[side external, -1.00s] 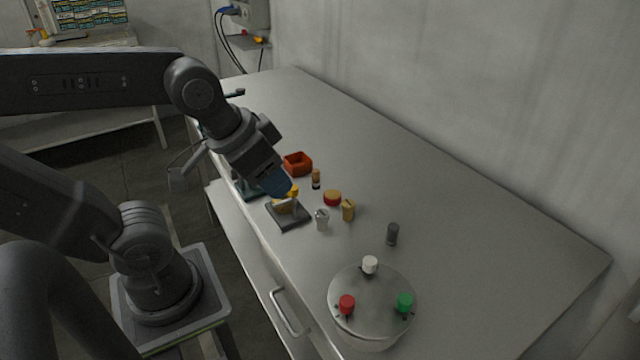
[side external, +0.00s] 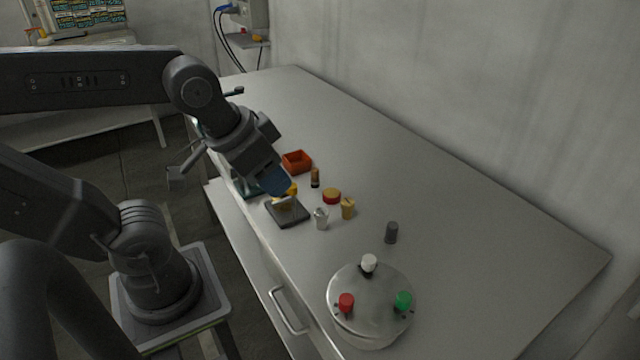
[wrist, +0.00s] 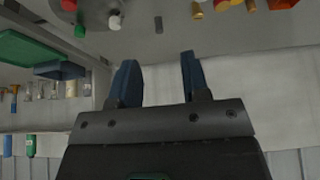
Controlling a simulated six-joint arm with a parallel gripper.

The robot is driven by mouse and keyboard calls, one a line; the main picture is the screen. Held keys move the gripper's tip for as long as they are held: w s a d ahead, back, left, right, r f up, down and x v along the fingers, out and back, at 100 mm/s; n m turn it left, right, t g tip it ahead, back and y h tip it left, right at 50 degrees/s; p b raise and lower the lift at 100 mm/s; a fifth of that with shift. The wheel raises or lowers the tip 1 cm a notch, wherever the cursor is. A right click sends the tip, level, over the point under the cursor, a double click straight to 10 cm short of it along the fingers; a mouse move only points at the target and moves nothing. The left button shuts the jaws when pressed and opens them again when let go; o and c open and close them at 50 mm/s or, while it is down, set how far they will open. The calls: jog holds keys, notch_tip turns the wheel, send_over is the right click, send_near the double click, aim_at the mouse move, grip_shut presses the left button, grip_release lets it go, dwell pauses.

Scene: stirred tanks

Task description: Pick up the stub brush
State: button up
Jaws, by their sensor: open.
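I cannot tell for sure which small item is the stub brush. A short yellow piece (side external: 348,208) stands on the bench, right of a small pale grey cup (side external: 321,218). A dark square tray (side external: 289,218) lies by the bench's front edge, with a pale item partly hidden on it. My gripper (side external: 281,194) is low over the far side of this tray, beside another yellow item (side external: 292,188) that it partly covers. In the wrist view my blue fingers (wrist: 159,62) are apart, with nothing between them.
A round metal tank lid (side external: 372,290) with red, green and white knobs stands at the front. A dark cylinder (side external: 391,232), a red-and-yellow disc (side external: 332,196), a small brown bottle (side external: 315,178) and an orange-red bin (side external: 297,162) stand nearby. The bench's right side is clear.

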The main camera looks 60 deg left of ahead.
jog(key=shift+o, duration=0.2)
dwell(0.3)
jog(key=shift+o, duration=0.7)
jog(key=n+g, duration=0.6)
jog(key=n, duration=1.4)
send_over(315, 169)
notch_tip(315, 169, down, 9)
jog(key=shift+n, duration=0.3)
jog(key=f, duration=0.8)
jog(key=shift+s+a, duration=0.1)
jog(key=shift+a, duration=0.2)
jog(key=shift+d+f, duration=0.15)
jog(key=shift+f, duration=1.3)
jog(key=shift+d+f, duration=0.1)
jog(key=shift+f, duration=1.35)
jog(key=shift+c, duration=0.3)
